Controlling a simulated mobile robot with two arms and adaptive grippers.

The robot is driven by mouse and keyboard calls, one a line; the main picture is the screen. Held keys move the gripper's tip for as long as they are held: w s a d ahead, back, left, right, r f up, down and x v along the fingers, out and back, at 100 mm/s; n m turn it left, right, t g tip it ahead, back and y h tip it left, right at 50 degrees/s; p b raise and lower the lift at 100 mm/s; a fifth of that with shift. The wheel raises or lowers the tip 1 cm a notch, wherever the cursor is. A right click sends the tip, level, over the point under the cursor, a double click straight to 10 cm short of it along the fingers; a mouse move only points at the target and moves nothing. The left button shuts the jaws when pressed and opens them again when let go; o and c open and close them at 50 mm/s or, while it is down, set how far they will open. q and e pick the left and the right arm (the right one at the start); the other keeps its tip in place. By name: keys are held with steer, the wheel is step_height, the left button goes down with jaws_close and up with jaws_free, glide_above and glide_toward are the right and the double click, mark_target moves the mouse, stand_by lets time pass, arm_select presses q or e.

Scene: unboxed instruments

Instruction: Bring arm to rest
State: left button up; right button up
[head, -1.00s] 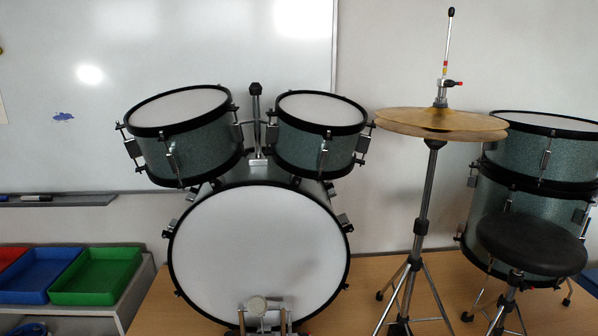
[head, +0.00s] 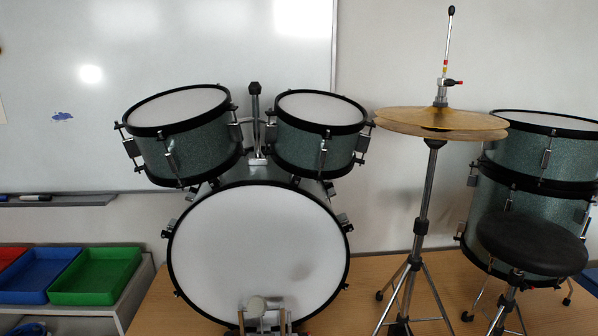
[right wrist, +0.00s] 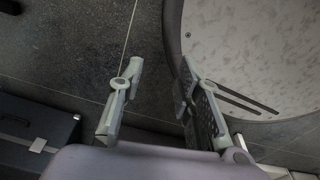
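My right gripper (right wrist: 160,85) shows in the right wrist view with its two fingers apart and nothing between them. It hangs above a dark tiled floor (right wrist: 75,60), beside a pale rounded surface with a dark rim (right wrist: 250,50). Neither gripper shows in the head view. My left gripper is in no frame.
A drum kit with a large bass drum (head: 258,245), a hi-hat cymbal (head: 440,122) and a black stool (head: 532,245) stands on a wooden table (head: 375,315). Green (head: 95,277) and blue (head: 40,275) trays sit at left. A dark case (right wrist: 35,135) lies low in the wrist view.

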steer(key=s, duration=0.1)
steer(key=s+f, duration=0.1)
steer(key=s, duration=0.2)
steer(key=shift+d+f, duration=0.35)
steer(key=shift+d, duration=0.05)
stand_by(0.4)
